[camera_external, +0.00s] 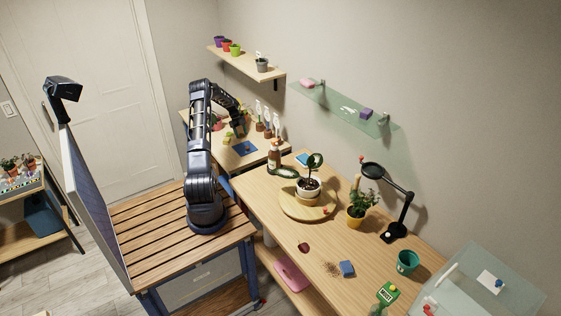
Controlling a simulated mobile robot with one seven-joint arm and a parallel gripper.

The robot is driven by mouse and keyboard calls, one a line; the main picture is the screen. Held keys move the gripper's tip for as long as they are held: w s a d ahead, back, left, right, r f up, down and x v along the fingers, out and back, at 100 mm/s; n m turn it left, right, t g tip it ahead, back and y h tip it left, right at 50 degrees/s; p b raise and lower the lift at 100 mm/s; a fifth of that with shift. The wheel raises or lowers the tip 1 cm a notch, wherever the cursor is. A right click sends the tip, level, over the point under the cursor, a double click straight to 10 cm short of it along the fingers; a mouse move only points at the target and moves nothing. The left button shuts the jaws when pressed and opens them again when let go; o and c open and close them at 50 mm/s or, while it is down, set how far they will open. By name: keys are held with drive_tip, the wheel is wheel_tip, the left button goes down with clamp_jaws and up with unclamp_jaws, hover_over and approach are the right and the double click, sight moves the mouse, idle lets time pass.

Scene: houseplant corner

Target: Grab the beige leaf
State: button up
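I cannot pick out a beige leaf with certainty at this size. My arm reaches up from the slatted cart and bends over the far table. My gripper (238,129) is above that table, left of the plants and apart from them. Its fingers are too small and dark to show whether they are open or shut.
A glass shelf (340,108) and a wooden shelf (250,63) hang above.

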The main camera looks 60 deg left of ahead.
drive_tip(key=c, duration=0.5)
drive_tip(key=shift+c, duration=0.2)
